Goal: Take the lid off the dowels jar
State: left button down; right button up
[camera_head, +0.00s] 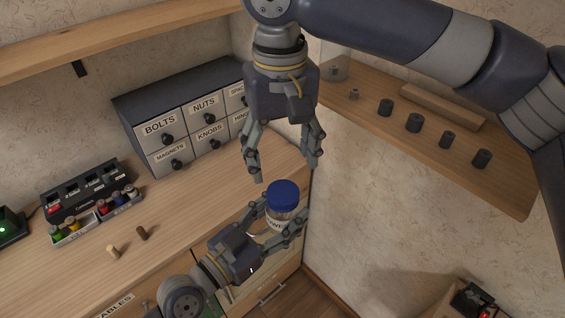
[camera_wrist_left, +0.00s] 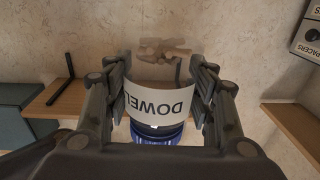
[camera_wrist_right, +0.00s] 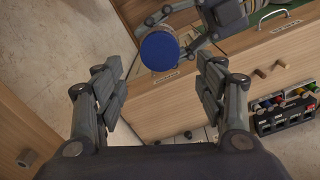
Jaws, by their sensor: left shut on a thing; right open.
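The dowels jar (camera_head: 276,221) is clear with a white label and a blue lid (camera_head: 284,194) on top. My left gripper (camera_head: 283,222) is shut around the jar's body, below the lid. In the left wrist view the label (camera_wrist_left: 160,105) reads "DOWEL" upside down between my fingers, with wooden dowels (camera_wrist_left: 165,50) above it and the blue lid (camera_wrist_left: 157,134) below it. My right gripper (camera_head: 287,176) is open and empty, pointing down above the lid and apart from it. In the right wrist view the round lid (camera_wrist_right: 159,51) shows ahead, beyond the open fingers.
A drawer cabinet (camera_head: 186,120) with labelled drawers stands at the back of the wooden counter. A wall shelf (camera_head: 435,135) with several dark cylinders (camera_head: 414,122) is at right.

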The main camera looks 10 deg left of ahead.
aim_at(283, 191)
jog(key=shift+f, duration=3.9)
jog(key=c, duration=1.1)
jog(key=n, duration=0.6)
jog(key=shift+n, duration=0.4)
jog(key=o, duration=1.1)
jog(key=shift+w, duration=0.1)
jog(key=shift+o, duration=0.2)
jog(key=shift+r, duration=0.15)
jog(key=shift+r, duration=2.15)
